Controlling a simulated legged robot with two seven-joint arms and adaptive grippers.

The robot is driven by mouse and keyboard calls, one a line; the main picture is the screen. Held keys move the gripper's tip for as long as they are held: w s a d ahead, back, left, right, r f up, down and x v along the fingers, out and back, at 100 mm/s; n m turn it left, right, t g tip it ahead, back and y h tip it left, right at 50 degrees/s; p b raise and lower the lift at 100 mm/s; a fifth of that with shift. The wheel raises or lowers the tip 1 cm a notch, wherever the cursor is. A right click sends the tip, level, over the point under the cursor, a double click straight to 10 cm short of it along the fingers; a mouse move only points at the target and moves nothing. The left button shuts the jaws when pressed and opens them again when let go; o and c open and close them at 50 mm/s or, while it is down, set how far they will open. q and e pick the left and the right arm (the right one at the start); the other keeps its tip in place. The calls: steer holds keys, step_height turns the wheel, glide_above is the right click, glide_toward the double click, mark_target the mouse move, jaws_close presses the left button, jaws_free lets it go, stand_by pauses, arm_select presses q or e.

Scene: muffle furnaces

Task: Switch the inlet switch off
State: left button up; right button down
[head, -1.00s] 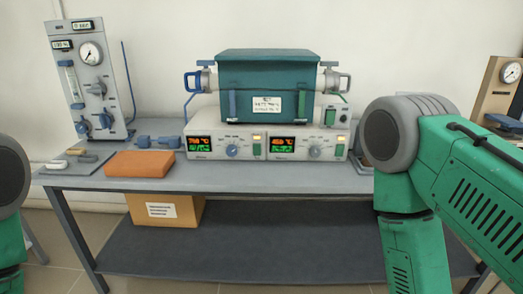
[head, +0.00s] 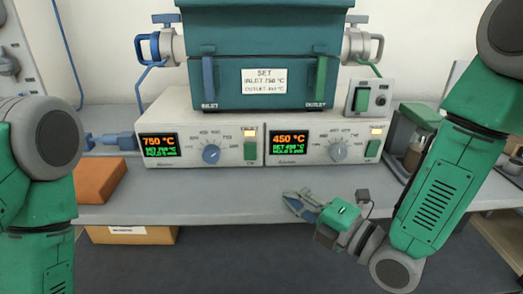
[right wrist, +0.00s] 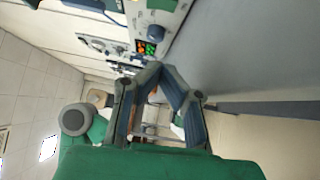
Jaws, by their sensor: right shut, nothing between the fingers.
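The left controller (head: 205,158), under the INLET side of the furnace (head: 262,60), shows 750 °C in orange over a green line. Which way the rocker is pressed is too small to tell. My right gripper (head: 287,196) is shut and empty, in front of the controllers, below and right of that switch and apart from it. In the right wrist view its fingertips (right wrist: 157,68) meet. My left arm shows at the left, but its gripper is out of view.
The right controller (head: 315,151) reads 450 °C and has its own green switch (head: 372,149). A separate green switch box (head: 368,97) stands behind it. An orange block (head: 98,181) lies at the left. The table front (head: 190,205) is clear.

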mark_target(246, 149)
steer(key=shift+w+d+r+n+y, duration=0.15)
steer(key=shift+w+r+n+y, duration=0.15)
steer(key=shift+w+r+n, duration=0.15)
arm_select(q)
steer(key=shift+w+d, duration=0.2)
steer(key=shift+w, duration=0.3)
arm_select(e)
steer(key=shift+r, duration=0.1)
steer(key=shift+w+a, duration=0.15)
steer(key=shift+a, duration=0.05)
steer(key=b+x, duration=0.2)
steer(key=x, duration=0.7)
steer(key=shift+w, duration=0.1)
steer(key=w, duration=0.1)
steer(key=w+b, duration=0.1)
steer(key=w, duration=0.1)
steer(key=shift+w+a+r, duration=0.2)
steer(key=shift+w, duration=0.05)
steer(key=shift+w+r, duration=0.1)
steer(key=shift+w, duration=0.3)
arm_select(q)
step_height(246, 149, down, 4)
steer(key=shift+a+r, duration=0.1)
steer(key=shift+r, duration=0.15)
